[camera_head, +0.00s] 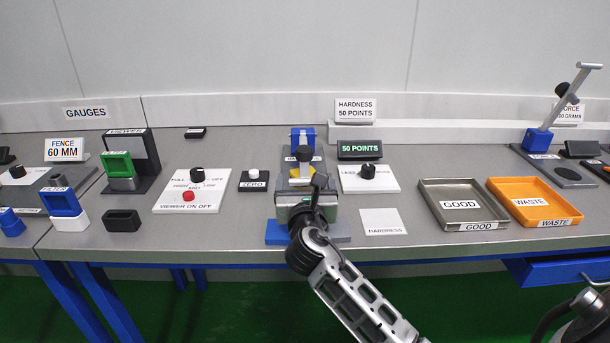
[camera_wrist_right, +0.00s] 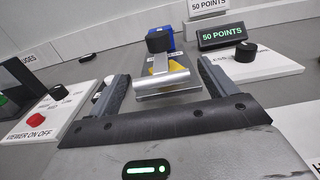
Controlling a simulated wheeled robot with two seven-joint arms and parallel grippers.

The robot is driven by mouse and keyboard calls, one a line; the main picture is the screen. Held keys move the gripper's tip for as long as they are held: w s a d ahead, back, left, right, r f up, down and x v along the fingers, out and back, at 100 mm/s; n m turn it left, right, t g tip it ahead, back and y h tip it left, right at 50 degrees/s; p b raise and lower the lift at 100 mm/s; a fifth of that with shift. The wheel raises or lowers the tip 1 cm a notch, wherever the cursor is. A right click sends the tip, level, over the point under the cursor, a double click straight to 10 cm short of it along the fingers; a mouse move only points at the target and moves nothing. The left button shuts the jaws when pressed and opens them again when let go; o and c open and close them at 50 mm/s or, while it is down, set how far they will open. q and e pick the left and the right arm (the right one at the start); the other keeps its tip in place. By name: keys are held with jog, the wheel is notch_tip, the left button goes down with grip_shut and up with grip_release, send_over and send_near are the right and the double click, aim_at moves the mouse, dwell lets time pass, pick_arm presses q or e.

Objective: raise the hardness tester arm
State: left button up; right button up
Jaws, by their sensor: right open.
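The hardness tester stands mid-bench behind my right gripper, with a blue post (camera_head: 302,137) at its back. Its grey arm (camera_wrist_right: 165,78) is lowered, lying roughly flat and pointing toward me, with a crossbar at its near end and a black knob (camera_wrist_right: 158,40) on top. My right gripper (camera_head: 306,184) is open, pointing at the tester. In the right wrist view its fingers (camera_wrist_right: 163,78) are spread either side of the arm's near end; contact cannot be told. In the head view the gripper hides the tester's front. My left gripper is not in view.
A white panel with a black knob (camera_head: 369,178) and a lit "50 POINTS" display (camera_head: 360,149) stand right of the tester. Left are a ZERO button block (camera_head: 253,181) and viewer panel (camera_head: 168,200). The GOOD (camera_head: 478,226) and orange WASTE (camera_head: 555,222) trays lie right.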

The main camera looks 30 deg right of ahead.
aim_at(304, 158)
jog(key=shift+x, duration=1.75)
